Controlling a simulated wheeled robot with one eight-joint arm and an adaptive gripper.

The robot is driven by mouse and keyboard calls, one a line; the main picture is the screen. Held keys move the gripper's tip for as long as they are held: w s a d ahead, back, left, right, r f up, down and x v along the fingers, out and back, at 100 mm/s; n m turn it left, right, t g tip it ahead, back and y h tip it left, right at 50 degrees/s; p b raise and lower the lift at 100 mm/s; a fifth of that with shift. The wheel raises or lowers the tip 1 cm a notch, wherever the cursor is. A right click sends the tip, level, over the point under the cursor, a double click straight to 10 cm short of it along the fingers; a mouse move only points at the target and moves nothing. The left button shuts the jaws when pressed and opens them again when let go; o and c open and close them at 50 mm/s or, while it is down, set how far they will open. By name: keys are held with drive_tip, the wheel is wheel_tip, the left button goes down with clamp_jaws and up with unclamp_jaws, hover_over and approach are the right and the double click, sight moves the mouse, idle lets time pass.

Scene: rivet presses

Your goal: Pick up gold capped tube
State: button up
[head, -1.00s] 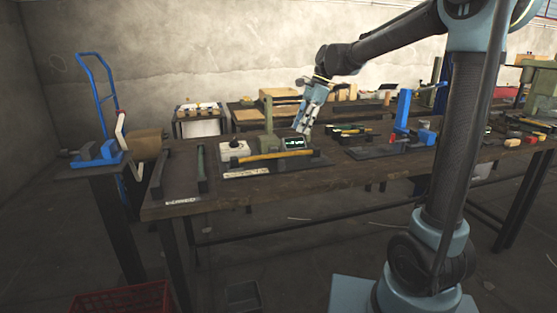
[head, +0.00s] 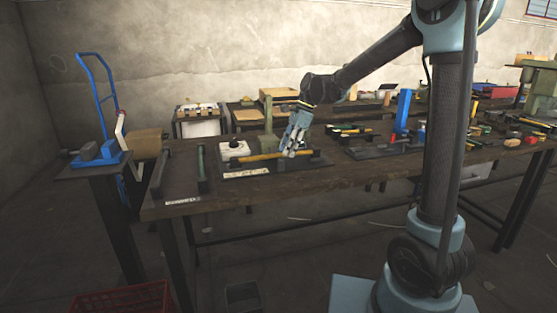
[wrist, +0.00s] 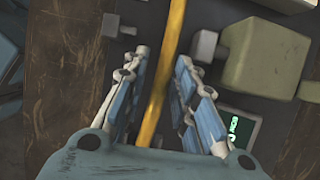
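A long gold-yellow tube (head: 256,157) lies across a dark plate (head: 232,173) on the workbench. I cannot make out a distinct cap on it. In the wrist view the gold tube (wrist: 173,30) runs lengthwise between my two fingers. My gripper (head: 288,151) is low over the right part of the tube in the head view. In the wrist view my gripper (wrist: 162,56) is open, with a gap between each finger and the tube. My fingers hide part of the tube's right end in the head view.
A green press (head: 267,118) stands just behind the tube; its block (wrist: 262,55) is close right of my fingers in the wrist view. A lit display (wrist: 238,130) sits beside my right finger. A white box (head: 234,149) and dark bars (head: 201,168) are to the left.

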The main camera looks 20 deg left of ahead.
drive_tip(key=shift+x, duration=1.1)
clamp_jaws()
wheel_tip(320, 180, up, 18)
